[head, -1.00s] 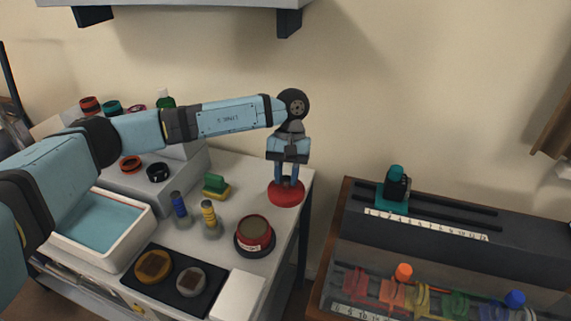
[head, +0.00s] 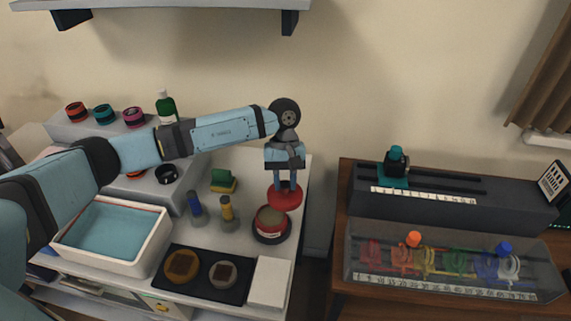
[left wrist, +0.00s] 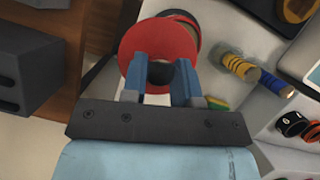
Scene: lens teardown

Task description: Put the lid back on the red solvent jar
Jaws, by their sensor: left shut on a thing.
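My left gripper (head: 286,186) points down at the right end of the white table and is shut on the red lid (head: 284,200). In the left wrist view the round red lid (left wrist: 157,46) sits between the blue fingers (left wrist: 158,82), a dark knob at its middle. The open red jar (head: 271,222) stands on a dark base just in front of the lid in the head view, its brownish contents showing. In the left wrist view the lid hides most of the jar (left wrist: 186,20). I cannot tell the lid's height above the table. My right gripper is not in view.
A blue-handled tool (head: 195,205) and a yellow-handled tool (head: 227,210) stand left of the jar. A green and yellow block (head: 223,181) lies behind them. A black mat (head: 207,293) with two round parts, a white block (head: 269,283) and a white basin (head: 150,250) are nearby.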

